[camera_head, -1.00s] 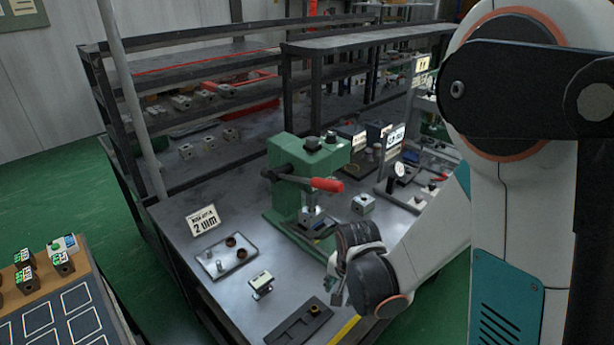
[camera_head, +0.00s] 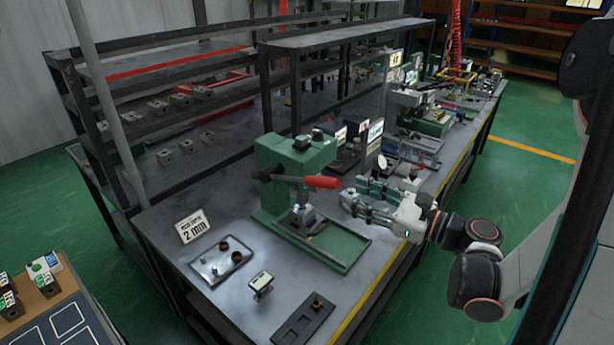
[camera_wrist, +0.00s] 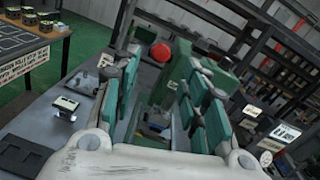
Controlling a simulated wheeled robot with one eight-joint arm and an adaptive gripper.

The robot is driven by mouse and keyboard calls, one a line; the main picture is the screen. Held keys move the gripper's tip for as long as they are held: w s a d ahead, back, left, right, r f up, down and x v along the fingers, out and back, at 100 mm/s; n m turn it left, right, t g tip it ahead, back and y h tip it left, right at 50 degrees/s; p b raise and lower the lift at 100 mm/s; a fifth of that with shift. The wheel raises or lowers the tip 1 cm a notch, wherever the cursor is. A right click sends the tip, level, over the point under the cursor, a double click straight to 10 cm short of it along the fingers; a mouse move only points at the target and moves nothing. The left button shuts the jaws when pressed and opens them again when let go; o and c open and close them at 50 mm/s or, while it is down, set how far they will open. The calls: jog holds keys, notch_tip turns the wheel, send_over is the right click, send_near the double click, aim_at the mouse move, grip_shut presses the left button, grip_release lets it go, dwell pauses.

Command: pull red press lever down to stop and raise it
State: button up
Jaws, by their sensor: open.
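The green press (camera_head: 290,185) stands on the grey workbench. Its lever ends in a red grip (camera_head: 321,182) that points right, roughly level. A metal block (camera_head: 301,214) sits under the press ram. My gripper (camera_head: 354,197) is open and empty, to the right of the red grip and slightly lower, apart from it. In the wrist view the red grip (camera_wrist: 161,52) shows end-on beyond and between the open fingers (camera_wrist: 155,95). The press body (camera_wrist: 198,72) stands behind it, partly hidden by the right finger.
A "2 mm" sign (camera_head: 192,227), a tray with small parts (camera_head: 222,259), a small display gauge (camera_head: 260,283) and a dark fixture plate (camera_head: 304,319) lie in front of the press. A dial gauge stand (camera_head: 381,163) is behind my gripper. Shelving (camera_head: 345,38) rises behind.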

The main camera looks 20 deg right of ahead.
aim_at(312, 177)
jog(key=b+x, duration=0.2)
jog(key=x, duration=1.1)
jog(key=shift+w+a, duration=0.2)
jog(key=shift+w, duration=0.1)
grip_shut()
